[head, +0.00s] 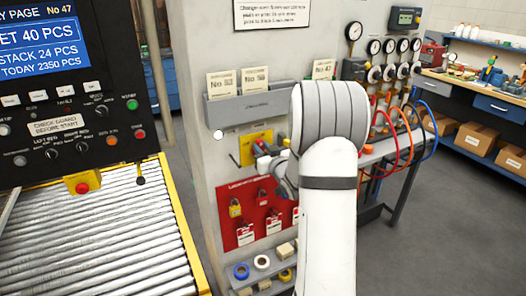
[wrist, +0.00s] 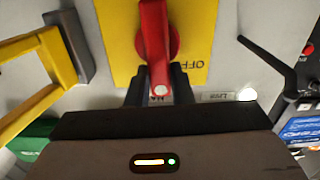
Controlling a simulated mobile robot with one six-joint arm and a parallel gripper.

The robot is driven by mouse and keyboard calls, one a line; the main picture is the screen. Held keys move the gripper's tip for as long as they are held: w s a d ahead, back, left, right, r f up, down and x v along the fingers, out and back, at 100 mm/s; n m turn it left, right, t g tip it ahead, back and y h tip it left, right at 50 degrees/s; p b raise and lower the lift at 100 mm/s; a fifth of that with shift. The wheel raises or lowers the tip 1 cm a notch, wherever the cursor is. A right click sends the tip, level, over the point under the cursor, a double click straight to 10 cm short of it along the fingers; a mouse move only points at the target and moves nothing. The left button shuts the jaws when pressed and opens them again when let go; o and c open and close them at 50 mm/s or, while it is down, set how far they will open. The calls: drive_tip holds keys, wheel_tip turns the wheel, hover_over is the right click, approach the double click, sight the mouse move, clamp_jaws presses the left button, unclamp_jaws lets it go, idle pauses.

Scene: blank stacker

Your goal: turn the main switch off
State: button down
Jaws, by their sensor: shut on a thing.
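The main switch is a red handle (wrist: 157,45) on a yellow plate (wrist: 118,50) with the word OFF on the right side in the wrist view. The handle points down in that view, toward my gripper (wrist: 160,88). The dark fingers stand on both sides of the handle's end and are shut on it. Lettering beside the handle's end is partly hidden by the fingers. In the head view the yellow plate (head: 247,150) shows on the grey cabinet, and my white arm hides most of the gripper and handle.
A black lever (wrist: 268,62) and a lit white lamp (wrist: 246,94) are right of the plate in the wrist view. A yellow bar (wrist: 28,45) is at left. In the head view a red lockout board (head: 228,222) hangs below, and a document holder (head: 235,108) above.

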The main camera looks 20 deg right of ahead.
sight(251, 151)
drive_tip(key=n+b, duration=0.3)
drive_tip(key=b, duration=0.2)
drive_tip(key=a+f+n+b, duration=0.1)
drive_tip(key=n+b, duration=0.2)
drive_tip(key=b, duration=0.3)
drive_tip(key=f+n+b, duration=0.1)
drive_tip(key=n+b, duration=0.2)
drive_tip(key=b, duration=0.3)
drive_tip(key=shift+s+a+f, duration=0.1)
drive_tip(key=shift+a+f, duration=0.15)
drive_tip(key=shift+a, duration=0.15)
drive_tip(key=n+b, duration=0.1)
drive_tip(key=b, duration=0.1)
drive_tip(key=n+b, duration=0.1)
drive_tip(key=b, duration=0.1)
drive_tip(key=n+b, duration=0.1)
drive_tip(key=b, duration=0.1)
drive_tip(key=shift+a+f+n, duration=0.15)
drive_tip(key=shift+f+n, duration=0.1)
drive_tip(key=shift+n, duration=0.05)
drive_tip(key=n+b, duration=0.3)
drive_tip(key=shift+a+f, duration=0.1)
drive_tip(key=shift+n+b, duration=0.8)
drive_tip(key=shift+b, duration=0.15)
drive_tip(key=c, duration=1.3)
unclamp_jaws()
drive_tip(key=shift+r, duration=0.2)
